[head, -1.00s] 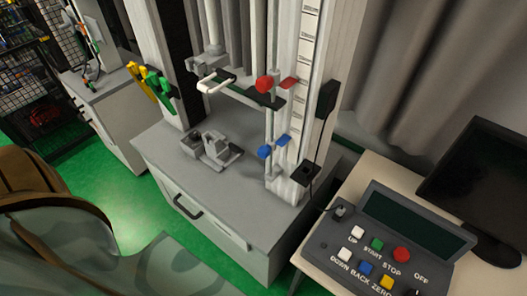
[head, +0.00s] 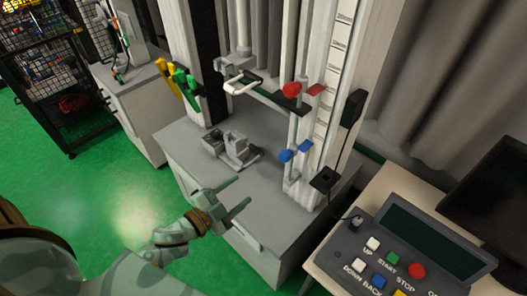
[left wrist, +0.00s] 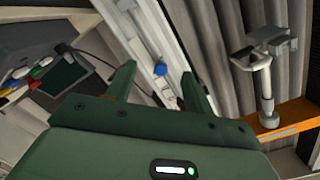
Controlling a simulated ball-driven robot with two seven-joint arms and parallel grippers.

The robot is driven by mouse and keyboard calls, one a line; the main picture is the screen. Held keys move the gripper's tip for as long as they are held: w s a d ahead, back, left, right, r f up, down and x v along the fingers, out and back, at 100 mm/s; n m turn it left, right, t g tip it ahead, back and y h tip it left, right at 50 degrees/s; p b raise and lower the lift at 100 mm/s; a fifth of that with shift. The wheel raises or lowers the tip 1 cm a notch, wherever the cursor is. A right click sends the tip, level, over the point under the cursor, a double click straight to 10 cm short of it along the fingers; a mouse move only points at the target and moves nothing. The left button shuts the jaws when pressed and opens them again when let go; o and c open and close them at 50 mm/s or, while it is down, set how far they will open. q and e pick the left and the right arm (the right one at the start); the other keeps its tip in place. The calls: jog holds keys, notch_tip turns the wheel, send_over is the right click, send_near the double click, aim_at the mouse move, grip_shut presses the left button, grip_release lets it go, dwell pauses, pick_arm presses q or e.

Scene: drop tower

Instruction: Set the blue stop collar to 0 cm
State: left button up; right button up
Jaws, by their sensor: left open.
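The blue stop collar (head: 291,153) sits low on the thin vertical rod of the tower, beside a pale scale strip (head: 330,85) with dark marks. A red collar (head: 293,90) is above it on the same rod. My left gripper (head: 240,194) is open and empty, in front of the cabinet and apart from the collar, to its lower left. In the left wrist view the blue collar (left wrist: 160,69) shows small and distant between the two open fingers (left wrist: 160,82). The scale values are too small to read. My right gripper is not in view.
A grey vise-like fixture (head: 230,147) stands on the cabinet top (head: 190,143). A white handle (head: 242,85) hangs at the tower's middle. A control panel (head: 400,250) with coloured buttons is at the lower right. Green and yellow clamps (head: 185,82) hang left.

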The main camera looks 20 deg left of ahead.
aim_at(281, 159)
pick_arm(q)
jog(key=shift+m+t+h, duration=0.4)
jog(key=shift+m+h, duration=0.1)
jog(key=shift+h, duration=0.3)
jog(key=r+x, duration=0.1)
jog(key=x, duration=0.4)
jog(key=d+r+x, duration=0.1)
jog(key=x, duration=0.5)
jog(key=r+x, duration=0.1)
jog(key=x, duration=0.4)
jog(key=shift+d+r, duration=0.4)
jog(key=shift+d, duration=0.1)
